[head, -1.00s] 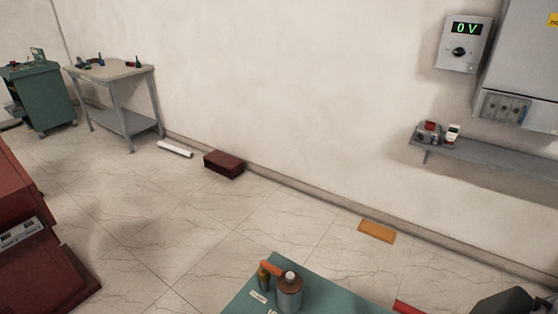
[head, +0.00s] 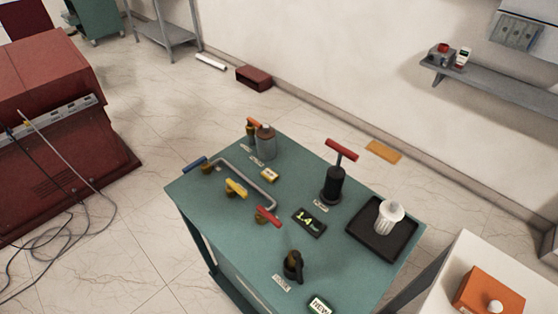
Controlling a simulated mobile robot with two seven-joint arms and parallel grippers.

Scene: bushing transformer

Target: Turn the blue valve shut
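The blue valve (head: 196,163) is at the left corner of the green table (head: 228,205), at one end of a bent grey pipe (head: 248,179). Its blue handle lies roughly level; whether the valve is open or shut I cannot tell. A yellow-handled valve (head: 236,187) and a red-handled valve (head: 267,215) stand to its right by the same pipe. An orange-handled valve (head: 254,126) is beside a grey canister (head: 265,142) at the table's back. Neither of my grippers shows in the head view.
A black pump with a red T-handle (head: 335,175), a display (head: 309,222), a black tray (head: 366,249) with a white part and a black knob (head: 293,265) occupy the table. A red cabinet (head: 60,150) with loose cables stands left.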

